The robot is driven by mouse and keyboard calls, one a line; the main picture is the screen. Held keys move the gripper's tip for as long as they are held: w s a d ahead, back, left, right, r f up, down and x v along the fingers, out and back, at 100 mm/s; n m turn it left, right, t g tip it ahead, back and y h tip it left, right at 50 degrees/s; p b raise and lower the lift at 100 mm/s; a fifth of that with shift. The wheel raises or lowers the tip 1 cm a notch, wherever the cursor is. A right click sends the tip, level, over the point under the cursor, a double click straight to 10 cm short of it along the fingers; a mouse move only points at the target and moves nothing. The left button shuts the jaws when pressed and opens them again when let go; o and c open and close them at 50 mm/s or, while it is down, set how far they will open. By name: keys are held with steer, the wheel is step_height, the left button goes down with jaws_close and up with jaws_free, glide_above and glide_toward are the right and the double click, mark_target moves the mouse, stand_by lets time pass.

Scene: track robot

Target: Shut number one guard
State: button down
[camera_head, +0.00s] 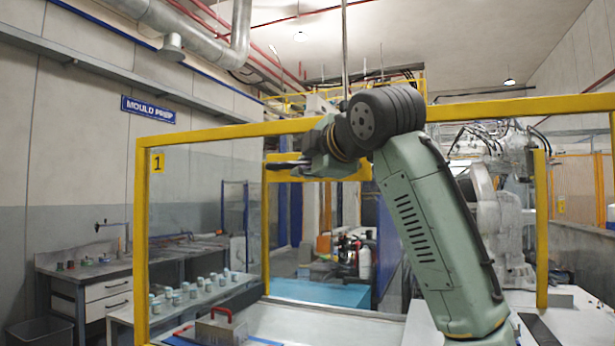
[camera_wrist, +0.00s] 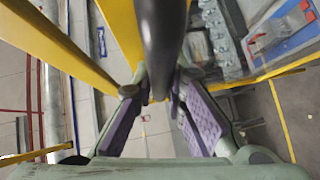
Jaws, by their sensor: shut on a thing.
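The number one guard is a yellow frame (camera_head: 142,250) with clear panels, marked by a yellow sign with a 1 (camera_head: 157,162). A second yellow-framed section (camera_head: 267,235) stands farther back. My gripper (camera_head: 272,166) is up near its top bar, at the end of my raised green arm. In the wrist view my gripper (camera_wrist: 158,92) has its purple-padded fingers on either side of a dark round bar (camera_wrist: 160,40), apparently a handle, and is shut on it. Yellow frame bars (camera_wrist: 122,40) pass close by. How the bar joins the guard is hidden.
A bench with several small pots (camera_head: 190,290) and a red-handled box (camera_head: 215,328) stand at lower left, partly behind the panel. A drawer bench (camera_head: 105,295) is at far left. A grey machine arm (camera_head: 500,210) stands behind, at right.

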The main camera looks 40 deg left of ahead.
steer(key=shift+d+r, duration=0.1)
steer(key=shift+r, duration=0.3)
steer(key=c, duration=2)
jaws_free()
steer(key=shift+c, duration=0.2)
steer(key=o, duration=0.4)
steer(key=shift+f, duration=0.15)
steer(key=shift+o, duration=0.2)
steer(key=v, duration=1.1)
steer(key=shift+s+d, duration=0.25)
steer(key=shift+d, duration=0.1)
